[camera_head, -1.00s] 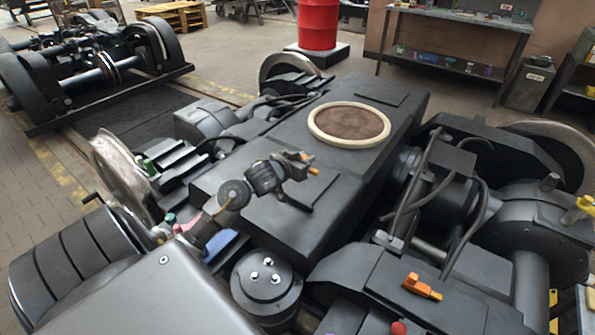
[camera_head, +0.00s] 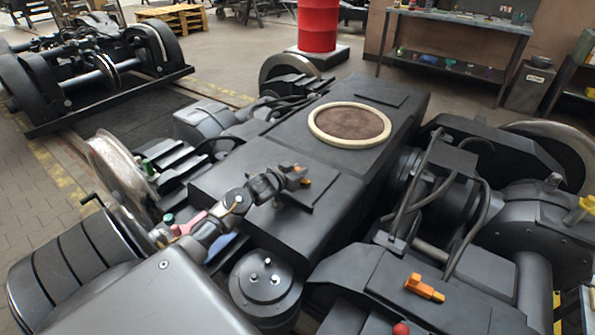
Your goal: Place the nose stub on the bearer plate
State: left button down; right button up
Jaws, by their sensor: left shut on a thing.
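My left gripper (camera_head: 299,177) reaches in from the lower left over the dark bogie frame. It is shut on a small piece with orange on it, which I take as the nose stub (camera_head: 306,183). Most of that piece is hidden by the jaws. A thin dark plate, probably the bearer plate (camera_head: 325,194), lies on the frame top just beneath and right of the gripper. I cannot tell whether the held piece touches it. My right gripper is not in view.
A cream ring with a brown centre (camera_head: 350,124) lies farther back on the frame. An orange fitting (camera_head: 424,288) and a red knob (camera_head: 401,328) are at the lower right. Cables (camera_head: 410,190) rise to the right. Pink (camera_head: 190,222) and blue (camera_head: 222,245) items lie near my arm.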

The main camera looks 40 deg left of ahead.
pick_arm(q)
jog(key=c, duration=1.3)
grip_release()
jog(key=shift+o, duration=0.2)
jog(key=shift+s+r, duration=0.15)
jog(key=p+v, duration=0.1)
jog(key=v, duration=1)
jog(key=shift+s+r, duration=0.2)
jog(key=shift+s, duration=0.15)
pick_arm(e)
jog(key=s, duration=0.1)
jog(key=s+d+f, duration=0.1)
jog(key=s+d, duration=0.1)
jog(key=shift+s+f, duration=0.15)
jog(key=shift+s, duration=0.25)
